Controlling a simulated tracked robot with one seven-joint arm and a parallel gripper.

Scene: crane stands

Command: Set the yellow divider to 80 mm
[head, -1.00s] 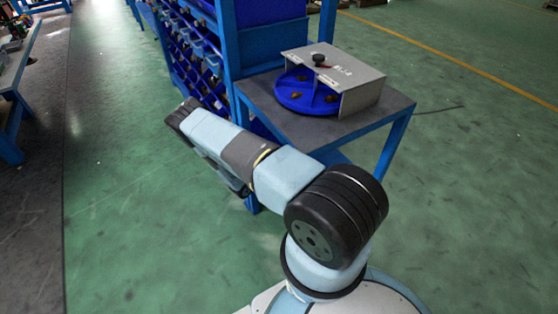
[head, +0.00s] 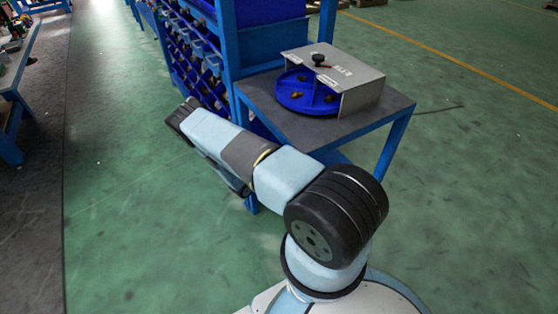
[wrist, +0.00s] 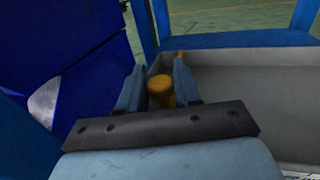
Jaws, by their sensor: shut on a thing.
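A yellow knob-like piece (wrist: 160,86) stands between the two blue fingers of my gripper (wrist: 158,88) in the wrist view. My gripper is shut on it. I take it as part of the yellow divider; its lower part is hidden behind the dark bracket of my gripper. A small yellow bit (wrist: 180,54) shows just beyond the right fingertip. A grey tray or drawer (wrist: 255,90) with a light floor lies to the right of the fingers. No millimetre scale can be read. In the head view my arm hides the gripper and the divider.
A blue rack of bins (head: 190,50) stands behind my arm. A dark-topped table (head: 375,115) with blue legs carries a grey metal cover (head: 350,78) over a blue round tray (head: 300,100). Blue panels (wrist: 80,60) stand close on the left in the wrist view. Green floor at right is clear.

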